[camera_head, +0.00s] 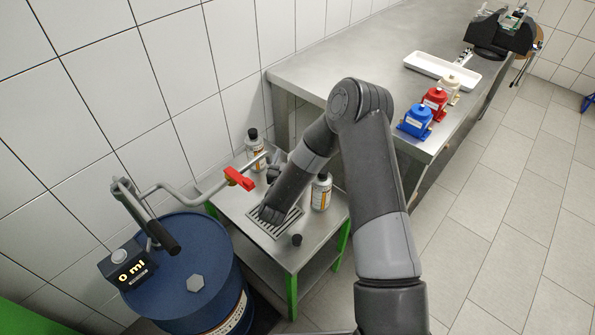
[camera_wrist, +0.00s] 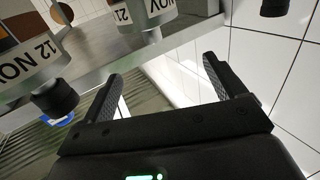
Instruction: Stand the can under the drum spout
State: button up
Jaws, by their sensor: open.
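Two white bottle-like containers with orange labels stand upright on the small steel table (camera_head: 254,238): one at the back (camera_head: 256,152), one at the right (camera_head: 321,193). Both have dark tops. I cannot tell whether either is the can. My gripper is open and empty in the wrist view (camera_wrist: 160,68); a container labelled "12 NOV" (camera_wrist: 28,58) is to the left, apart from the fingers.
A small black knob (camera_head: 296,240) sits near the table's front edge. A grate (camera_head: 262,219) is set in the tabletop. The drum display (camera_head: 130,272) reads "0 ml". A long bench (camera_head: 330,75) carries blue, red and beige units and a white tray (camera_head: 441,68).

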notch_tip(320, 180, down, 8)
jog(key=x, duration=0.7)
jog(key=shift+w+d, duration=0.2)
jog(key=shift+w, duration=0.05)
jog(key=c, duration=1.2)
jog(key=shift+r, duration=0.15)
